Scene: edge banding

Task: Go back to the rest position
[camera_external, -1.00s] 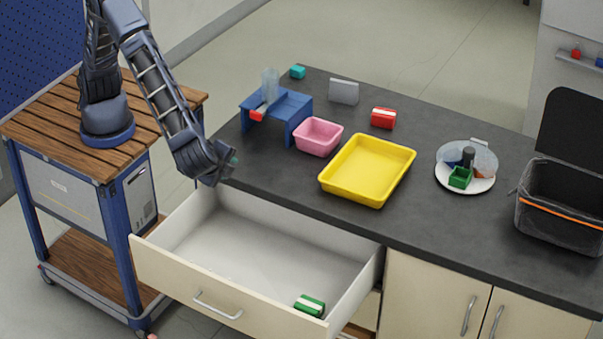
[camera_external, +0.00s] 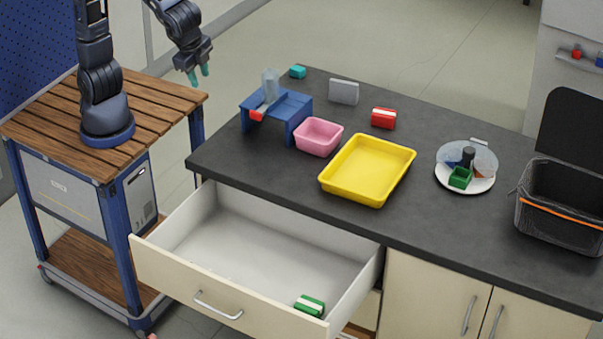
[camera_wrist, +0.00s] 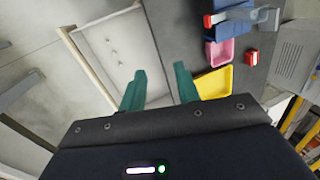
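My gripper (camera_external: 198,76) is raised in the air above the right side of my wooden cart, pointing down, clear of the counter. Its two teal fingers stand apart with nothing between them; they also show in the wrist view (camera_wrist: 160,90). My arm is bent up, and its upper part is cut off by the top of the external view.

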